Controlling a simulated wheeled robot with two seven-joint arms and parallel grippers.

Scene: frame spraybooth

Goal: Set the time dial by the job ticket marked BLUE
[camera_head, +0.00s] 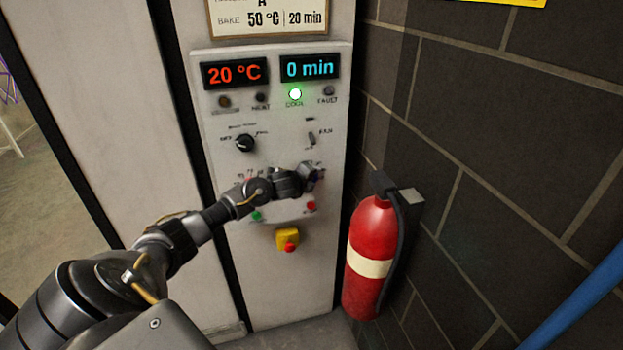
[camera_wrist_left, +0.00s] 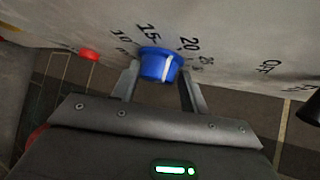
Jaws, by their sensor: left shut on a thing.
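The blue time dial (camera_wrist_left: 155,64) with a white pointer line shows in the left wrist view, among printed numbers including 10, 15 and 20. Its pointer lies roughly between 15 and 20; the exact setting is unclear. My left gripper (camera_wrist_left: 160,82) is shut on the dial, one finger on each side. In the head view the left gripper (camera_head: 312,178) is at the panel and mostly hides the dial. The time display (camera_head: 310,68) reads 0 min. A ticket (camera_head: 268,18) above reads BAKE 50 °C, 20 min; its top is cut off. My right gripper is out of view.
The temperature display (camera_head: 235,73) reads 20 °C. A black knob (camera_head: 245,143), a fan switch (camera_head: 312,139) and a red button on a yellow box (camera_head: 288,240) are nearby. A fire extinguisher (camera_head: 366,245) hangs on the right wall.

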